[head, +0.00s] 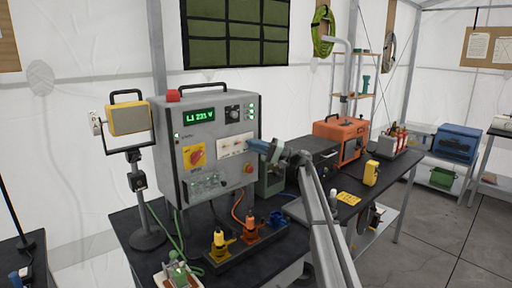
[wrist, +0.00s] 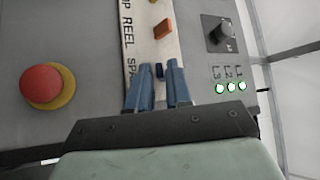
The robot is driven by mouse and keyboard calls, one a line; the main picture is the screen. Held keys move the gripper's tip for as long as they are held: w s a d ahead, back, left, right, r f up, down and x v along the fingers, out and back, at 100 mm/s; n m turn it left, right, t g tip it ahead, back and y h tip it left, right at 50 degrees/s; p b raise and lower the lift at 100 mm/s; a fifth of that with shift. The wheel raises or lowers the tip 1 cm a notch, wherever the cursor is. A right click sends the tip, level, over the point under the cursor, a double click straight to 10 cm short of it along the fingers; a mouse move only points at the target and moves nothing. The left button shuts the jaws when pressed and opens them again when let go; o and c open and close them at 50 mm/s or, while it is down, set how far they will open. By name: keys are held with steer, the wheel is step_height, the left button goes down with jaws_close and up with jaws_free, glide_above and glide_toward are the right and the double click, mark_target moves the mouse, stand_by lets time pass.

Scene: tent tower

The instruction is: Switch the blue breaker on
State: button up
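The grey power cabinet (head: 207,110) stands on the black table with its front facing me. A pale breaker strip (head: 233,147) runs across its front. In the wrist view the strip is turned, and the blue breaker (wrist: 159,71) shows as a small dark blue lever on it, partly hidden by my fingers. An orange breaker (wrist: 163,29) sits farther along the strip. My gripper (wrist: 159,76) has two blue fingers, a little apart, on either side of the blue lever. I cannot tell whether they touch it. In the head view my gripper (head: 253,145) is at the strip's right end and hides the lever.
A red stop button (wrist: 47,86) on a yellow ring and a black knob (wrist: 218,33) flank the strip. A lamp (head: 128,119) stands left of the cabinet. Yellow (head: 219,245) and orange (head: 251,230) plugs stand on the table below.

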jaws_close()
steer(key=shift+r, duration=0.1)
step_height(320, 180, up, 3)
steer(key=m+h, duration=0.6)
steer(key=m, duration=0.1)
steer(key=shift+t+h, duration=0.3)
steer(key=shift+h, duration=0.1)
stand_by(0.7)
jaws_free()
steer(key=shift+d, duration=0.1)
steer(key=v, duration=1.3)
steer(key=shift+d+r, duration=0.25)
steer(key=shift+d, duration=0.05)
